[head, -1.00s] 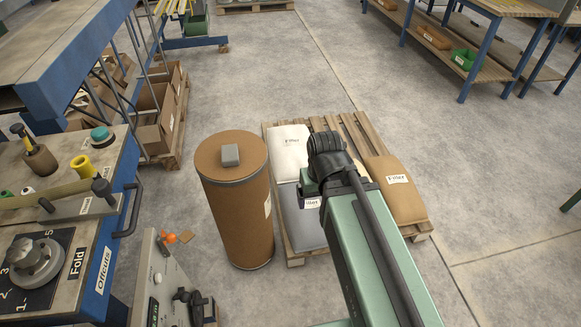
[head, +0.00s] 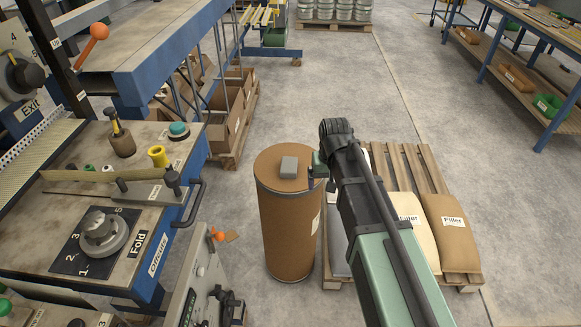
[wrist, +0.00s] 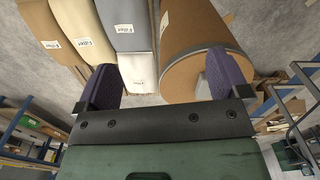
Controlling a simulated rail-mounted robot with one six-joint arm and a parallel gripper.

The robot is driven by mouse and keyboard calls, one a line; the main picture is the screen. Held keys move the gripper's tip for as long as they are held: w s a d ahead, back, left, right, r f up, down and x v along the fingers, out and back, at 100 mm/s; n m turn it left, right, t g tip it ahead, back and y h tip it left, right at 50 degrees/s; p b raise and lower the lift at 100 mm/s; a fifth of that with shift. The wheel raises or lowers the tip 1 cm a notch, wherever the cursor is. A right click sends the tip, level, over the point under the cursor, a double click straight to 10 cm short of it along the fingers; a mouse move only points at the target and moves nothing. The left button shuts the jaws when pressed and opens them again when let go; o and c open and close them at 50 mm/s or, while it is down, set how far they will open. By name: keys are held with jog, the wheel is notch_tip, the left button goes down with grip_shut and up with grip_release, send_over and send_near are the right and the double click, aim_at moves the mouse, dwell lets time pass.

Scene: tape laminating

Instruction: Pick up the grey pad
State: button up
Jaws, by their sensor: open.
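The grey pad (head: 289,167) is a small block lying on top of the brown drum (head: 288,225) in the head view. My gripper (head: 319,168) is just to the right of the pad, near the drum's right rim, and does not hold it. The arm hides part of the gripper in the head view. In the wrist view my gripper (wrist: 162,65) has its two dark fingers spread wide with nothing between them held. The drum (wrist: 188,30) lies beyond the right finger there.
A wooden pallet (head: 424,165) with several filler sacks (head: 450,230) stands right of the drum, partly behind my arm. A machine bench (head: 140,215) with knobs and a lever is at the left. Open floor (head: 350,85) lies behind.

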jog(key=m, duration=0.1)
send_near(289, 164)
jog(key=shift+m, duration=0.3)
notch_tip(289, 164, down, 11)
jog(key=b, duration=1.2)
jog(key=shift+r, duration=0.3)
jog(key=c, duration=1)
jog(key=shift+r+p, duration=0.1)
jog(key=shift+p, duration=0.2)
notch_tip(289, 164, up, 20)
jog(key=p, duration=2)
